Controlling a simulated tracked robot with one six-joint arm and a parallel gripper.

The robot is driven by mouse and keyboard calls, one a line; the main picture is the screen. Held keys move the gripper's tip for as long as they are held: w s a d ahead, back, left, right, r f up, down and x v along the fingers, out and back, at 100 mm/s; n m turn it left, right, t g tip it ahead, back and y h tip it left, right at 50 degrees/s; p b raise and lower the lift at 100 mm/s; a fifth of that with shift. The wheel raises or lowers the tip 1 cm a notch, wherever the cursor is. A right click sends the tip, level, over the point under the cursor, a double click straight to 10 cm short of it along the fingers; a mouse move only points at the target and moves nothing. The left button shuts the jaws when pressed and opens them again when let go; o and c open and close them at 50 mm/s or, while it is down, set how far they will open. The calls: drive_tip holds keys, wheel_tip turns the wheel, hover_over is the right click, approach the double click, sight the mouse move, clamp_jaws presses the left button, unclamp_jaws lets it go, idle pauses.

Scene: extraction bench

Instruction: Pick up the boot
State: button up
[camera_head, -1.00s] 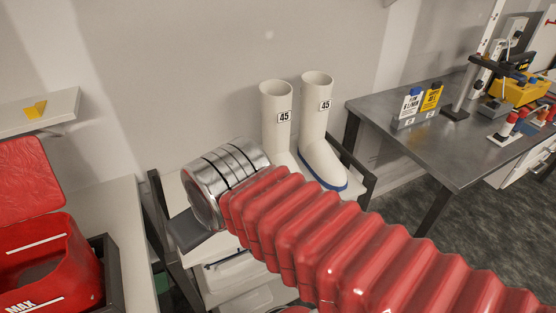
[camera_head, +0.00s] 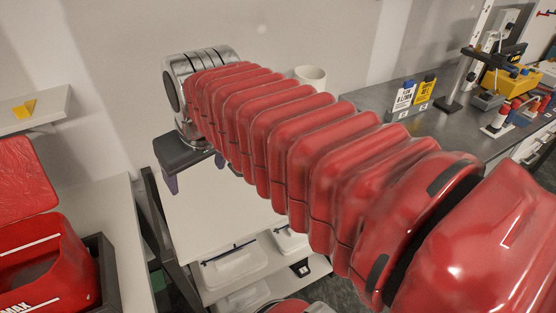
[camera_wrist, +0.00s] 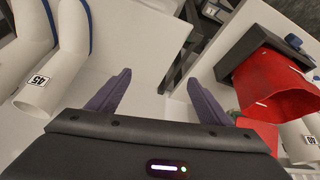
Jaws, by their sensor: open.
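Two white rubber boots with blue soles stood on the shelf unit. In the head view my arm now hides nearly all of them, and only the top of one white boot (camera_head: 311,74) shows. In the wrist view the boot (camera_wrist: 68,52) with a "45" label lies at the left, outside my fingers, and part of the second boot (camera_wrist: 25,25) shows at the left edge. My gripper (camera_head: 196,178) is open and empty above the left part of the shelf. Its two purple fingers are spread in the wrist view (camera_wrist: 160,79), with white surface between them.
The shelf unit (camera_head: 210,215) has trays on its lower level. A metal bench (camera_head: 440,130) with bottles and tools stands at the right.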

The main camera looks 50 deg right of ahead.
drive_tip(key=o, duration=0.5)
drive_tip(key=shift+m, duration=0.4)
drive_tip(key=w+d+r, duration=0.1)
drive_tip(key=d, duration=0.1)
drive_tip(key=w+d+r, duration=0.1)
drive_tip(key=w+d, duration=0.1)
drive_tip(key=d, duration=0.1)
drive_tip(key=w+d+r, duration=0.1)
drive_tip(key=d, duration=0.1)
drive_tip(key=shift+w+d+r, duration=0.25)
drive_tip(key=shift+w, duration=0.15)
drive_tip(key=shift+c, duration=0.2)
drive_tip(key=shift+o, duration=0.6)
drive_tip(key=w+d+r, duration=0.2)
drive_tip(key=w+d, duration=0.1)
drive_tip(key=d, duration=0.5)
drive_tip(key=shift+m+g+h, duration=0.3)
drive_tip(key=w+d+r+m, duration=0.1)
drive_tip(key=d, duration=1.7)
drive_tip(key=shift+r, duration=0.2)
drive_tip(key=shift+d+f, duration=0.1)
drive_tip(key=x, duration=0.8)
drive_tip(key=shift+f, duration=0.25)
drive_tip(key=shift+w+d+f, duration=0.1)
drive_tip(key=shift+x, duration=2.5)
